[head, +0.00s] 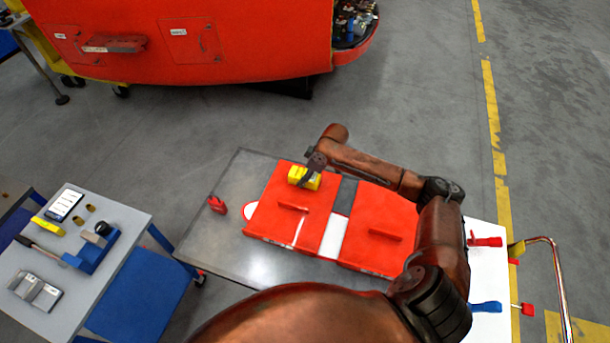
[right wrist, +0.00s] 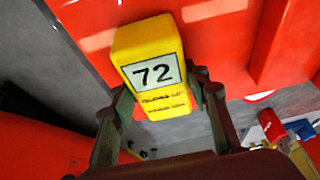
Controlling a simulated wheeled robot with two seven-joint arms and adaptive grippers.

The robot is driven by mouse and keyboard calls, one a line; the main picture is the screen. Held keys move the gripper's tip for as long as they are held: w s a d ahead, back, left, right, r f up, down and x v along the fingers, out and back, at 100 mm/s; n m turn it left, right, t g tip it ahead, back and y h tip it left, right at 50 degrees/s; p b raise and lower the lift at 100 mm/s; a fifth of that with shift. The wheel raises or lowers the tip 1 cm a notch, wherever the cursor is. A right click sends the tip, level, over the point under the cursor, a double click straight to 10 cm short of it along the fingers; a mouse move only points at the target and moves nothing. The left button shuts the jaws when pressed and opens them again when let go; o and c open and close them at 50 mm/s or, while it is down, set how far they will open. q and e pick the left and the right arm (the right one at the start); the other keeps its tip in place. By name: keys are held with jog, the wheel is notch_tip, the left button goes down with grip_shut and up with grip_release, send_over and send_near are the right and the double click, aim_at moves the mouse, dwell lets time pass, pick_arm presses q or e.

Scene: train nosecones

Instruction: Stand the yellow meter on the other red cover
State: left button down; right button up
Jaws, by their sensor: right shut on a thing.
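The yellow meter (head: 299,174) is over the far end of the left red cover (head: 272,208). In the right wrist view, the meter (right wrist: 150,45) shows a white label reading 72. My right gripper (head: 311,180) is shut on the meter, with one finger on each side of it in the right wrist view (right wrist: 162,88). I cannot tell whether the meter touches the cover. The other red cover (head: 372,208) lies to the right, past a grey and white strip, and is partly hidden by my right arm. My left gripper is not in view.
Both covers lie on a grey metal table (head: 225,240) with a red clamp (head: 217,205) at its left. A side cart (head: 85,290) holds a blue tool (head: 92,255) and small items. A large red nosecone (head: 230,40) stands behind. Raised handles (head: 386,235) stick up from the covers.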

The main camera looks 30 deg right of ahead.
jog(key=o, duration=1.6)
jog(key=shift+o, duration=0.2)
jog(key=b+v, duration=0.1)
jog(key=v, duration=1.1)
